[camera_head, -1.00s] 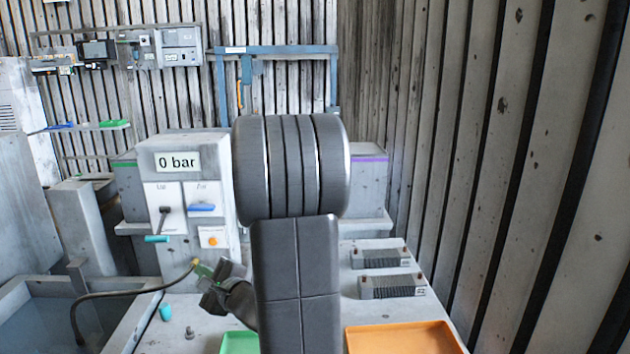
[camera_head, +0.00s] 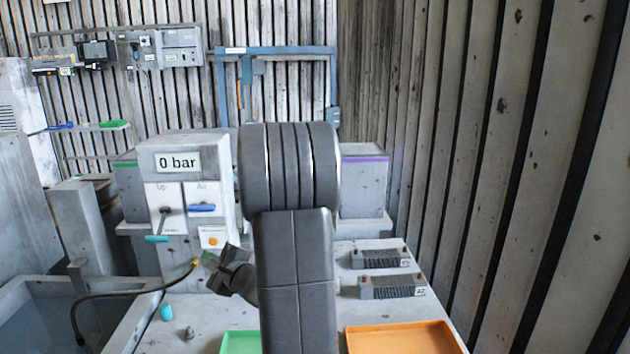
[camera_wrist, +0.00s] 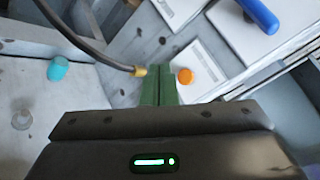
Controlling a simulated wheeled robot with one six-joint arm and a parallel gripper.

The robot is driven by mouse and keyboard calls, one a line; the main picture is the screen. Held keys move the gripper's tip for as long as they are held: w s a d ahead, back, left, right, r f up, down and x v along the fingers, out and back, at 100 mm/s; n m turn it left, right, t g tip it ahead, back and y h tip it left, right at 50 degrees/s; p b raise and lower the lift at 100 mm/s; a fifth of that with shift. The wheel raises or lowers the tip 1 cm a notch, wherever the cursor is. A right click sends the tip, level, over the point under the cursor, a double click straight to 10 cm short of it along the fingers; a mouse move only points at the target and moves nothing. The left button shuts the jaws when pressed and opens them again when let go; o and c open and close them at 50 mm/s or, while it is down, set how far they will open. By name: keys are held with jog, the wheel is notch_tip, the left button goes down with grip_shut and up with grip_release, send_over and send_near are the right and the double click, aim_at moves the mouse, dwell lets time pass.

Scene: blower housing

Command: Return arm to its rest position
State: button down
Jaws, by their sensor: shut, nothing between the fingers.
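My gripper (camera_head: 207,259) is in front of the grey panel box (camera_head: 168,160) that reads "0 bar". In the wrist view its two green fingers (camera_wrist: 160,88) are shut together with nothing between them. The black hose (camera_head: 125,294) ends in a brass tip (camera_wrist: 138,71) just left of the fingers in the wrist view; I cannot tell whether they touch. My arm stands upright in the middle of the head view and hides part of the bench behind it.
An orange tray (camera_head: 400,338) and a green tray (camera_head: 240,343) are at the front. Two ribbed blocks (camera_head: 392,287) lie on the bench at right. A teal cap (camera_head: 166,312) and a small grey fitting (camera_head: 190,333) stand at left. A ribbed wall (camera_head: 530,180) closes the right side.

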jog(key=shift+f+b, duration=0.3)
jog(key=shift+b, duration=0.1)
jog(key=r+p, duration=0.1)
jog(key=p, duration=0.3)
jog(key=shift+w+p, duration=0.1)
jog(key=shift+p, duration=0.3)
